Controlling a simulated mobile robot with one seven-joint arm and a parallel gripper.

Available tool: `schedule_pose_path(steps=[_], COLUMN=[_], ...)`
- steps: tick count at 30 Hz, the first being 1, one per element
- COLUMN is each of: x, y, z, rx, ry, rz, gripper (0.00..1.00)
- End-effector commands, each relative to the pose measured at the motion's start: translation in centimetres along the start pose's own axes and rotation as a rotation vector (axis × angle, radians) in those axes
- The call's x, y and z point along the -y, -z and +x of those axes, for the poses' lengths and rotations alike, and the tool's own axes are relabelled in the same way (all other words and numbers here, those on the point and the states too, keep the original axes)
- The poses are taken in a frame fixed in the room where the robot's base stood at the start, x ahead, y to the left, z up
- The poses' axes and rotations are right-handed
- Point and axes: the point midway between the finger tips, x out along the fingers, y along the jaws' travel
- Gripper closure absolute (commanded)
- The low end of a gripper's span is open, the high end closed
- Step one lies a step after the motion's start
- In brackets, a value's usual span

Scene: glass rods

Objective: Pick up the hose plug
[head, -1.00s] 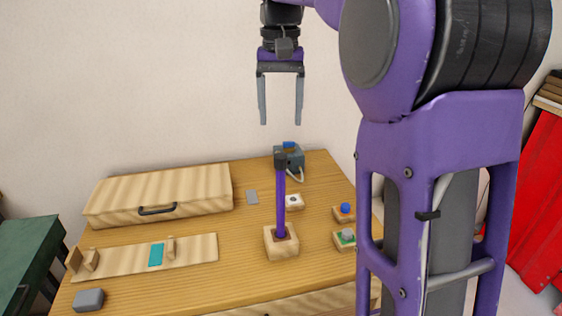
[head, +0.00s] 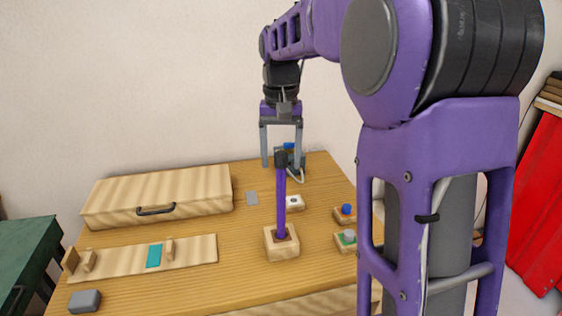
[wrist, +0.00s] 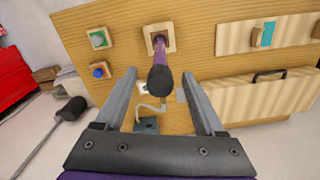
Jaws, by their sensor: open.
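A dark grey box (head: 298,162) with a blue part (head: 289,147) on top stands at the back right of the wooden table, with a pale hose (head: 299,177) coming off it. In the wrist view the box (wrist: 147,125) and the curved hose (wrist: 150,107) lie between my fingers. I cannot tell clearly which part is the hose plug. My gripper (head: 281,163) is open and empty, pointing down, and overlaps the box in the head view. It also shows in the wrist view (wrist: 160,75).
A purple lever with a dark knob (head: 281,160) rises from a wooden block (head: 282,250) and shows between my fingers. A wooden drawer box (head: 160,190) and a sliding board (head: 195,250) are at left.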

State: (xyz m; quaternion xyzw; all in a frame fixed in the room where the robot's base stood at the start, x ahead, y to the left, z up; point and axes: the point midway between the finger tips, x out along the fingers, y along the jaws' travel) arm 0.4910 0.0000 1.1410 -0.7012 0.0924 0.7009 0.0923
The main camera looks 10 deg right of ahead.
Motion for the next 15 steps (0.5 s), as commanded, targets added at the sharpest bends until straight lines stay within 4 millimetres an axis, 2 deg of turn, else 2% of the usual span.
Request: schedule_pose_path(steps=[2, 12, 14, 15], x=[0.0, 0.0, 0.0, 0.0], y=[0.0, -0.01, -0.01, -0.01], z=[-0.03, -0.07, -0.07, -0.07], rx=[0.0, 0.0, 0.0, 0.0], ry=[0.0, 0.0, 0.0, 0.0], rz=[0.0, 0.0, 0.0, 0.0], gripper=[0.29, 0.9, 1.0, 1.0])
